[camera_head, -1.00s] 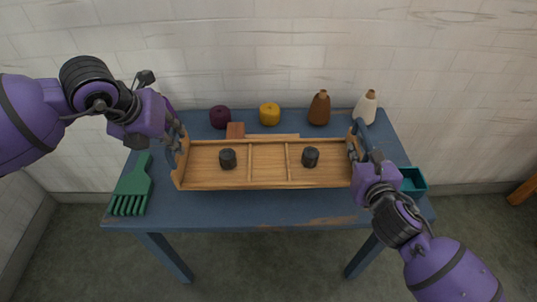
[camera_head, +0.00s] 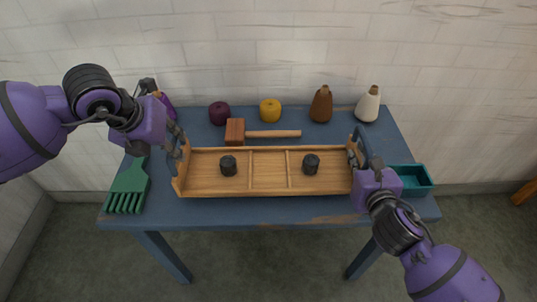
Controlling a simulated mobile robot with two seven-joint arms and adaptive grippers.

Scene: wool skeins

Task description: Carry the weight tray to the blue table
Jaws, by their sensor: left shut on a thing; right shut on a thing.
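The weight tray (camera_head: 270,191) is a long wooden tray with three compartments and an upright handle at each end. It lies level over the front half of the blue table (camera_head: 250,212); I cannot tell whether it touches the top. One dark weight (camera_head: 228,166) stands in the left compartment and another dark weight (camera_head: 311,164) in the right one; the middle compartment is empty. My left gripper (camera_head: 176,152) is shut on the tray's left handle. My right gripper (camera_head: 356,155) is shut on its right handle. The gripped parts are partly hidden by the fingers.
A wooden mallet (camera_head: 235,131) lies just behind the tray. Purple wool (camera_head: 219,113), yellow wool (camera_head: 270,111), a brown cone (camera_head: 321,105) and a white cone (camera_head: 368,105) stand along the back. A green comb (camera_head: 130,185) lies left, a teal box (camera_head: 414,178) right.

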